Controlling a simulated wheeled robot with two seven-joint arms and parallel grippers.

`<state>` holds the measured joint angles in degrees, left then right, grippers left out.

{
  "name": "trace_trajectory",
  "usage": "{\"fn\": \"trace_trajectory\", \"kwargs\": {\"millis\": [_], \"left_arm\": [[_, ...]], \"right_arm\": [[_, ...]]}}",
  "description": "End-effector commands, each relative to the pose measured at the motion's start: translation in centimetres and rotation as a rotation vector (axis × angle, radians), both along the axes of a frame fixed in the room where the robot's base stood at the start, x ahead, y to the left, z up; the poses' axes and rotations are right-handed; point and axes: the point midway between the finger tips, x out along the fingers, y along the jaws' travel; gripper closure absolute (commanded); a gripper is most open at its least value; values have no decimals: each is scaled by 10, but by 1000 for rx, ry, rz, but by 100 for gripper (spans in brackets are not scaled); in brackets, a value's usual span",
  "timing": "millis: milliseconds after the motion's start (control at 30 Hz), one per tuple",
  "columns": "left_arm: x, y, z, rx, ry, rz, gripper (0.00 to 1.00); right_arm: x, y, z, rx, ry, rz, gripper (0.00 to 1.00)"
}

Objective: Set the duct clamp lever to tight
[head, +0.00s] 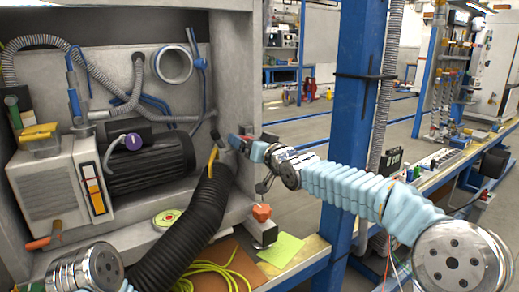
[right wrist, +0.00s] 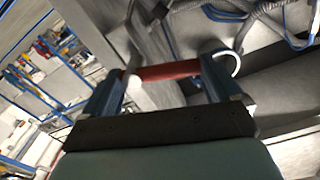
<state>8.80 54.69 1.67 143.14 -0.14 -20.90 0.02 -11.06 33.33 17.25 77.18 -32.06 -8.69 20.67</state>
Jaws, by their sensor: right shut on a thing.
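My right gripper (head: 242,143) reaches in from the right to the upper end of the black corrugated duct (head: 190,232), by the cabinet's right wall. In the right wrist view a red bar (right wrist: 170,72), which looks like the clamp lever's handle, lies crosswise between the fingertips of this gripper (right wrist: 168,76). The gripper is shut on it. In the head view the gripper hides the bar, and I cannot tell the lever's setting. A yellow strip (head: 212,160) shows at the duct's top. Part of my left arm shows at the bottom left; its gripper is out of view.
The cabinet holds a dark ribbed motor (head: 150,160), a white box with an orange switch (head: 93,188) and grey hoses. An orange knob (head: 262,212) stands near the cabinet's front edge. A blue post (head: 350,120) rises behind my right arm. Yellow cable (head: 220,270) lies below.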

Motion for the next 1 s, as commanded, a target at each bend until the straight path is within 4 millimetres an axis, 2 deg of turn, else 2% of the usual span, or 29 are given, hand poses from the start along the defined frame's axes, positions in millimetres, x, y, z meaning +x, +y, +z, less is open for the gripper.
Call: {"fn": "trace_trajectory", "kwargs": {"millis": [233, 1000], "left_arm": [[0, 0, -3, 1, 1, 1, 61], [1, 4, -15, 5, -2, 6, 61]], "right_arm": [[2, 3, 6, 195, 132, -1, 62], [12, -12, 20, 796, 533, -2, 62]]}}
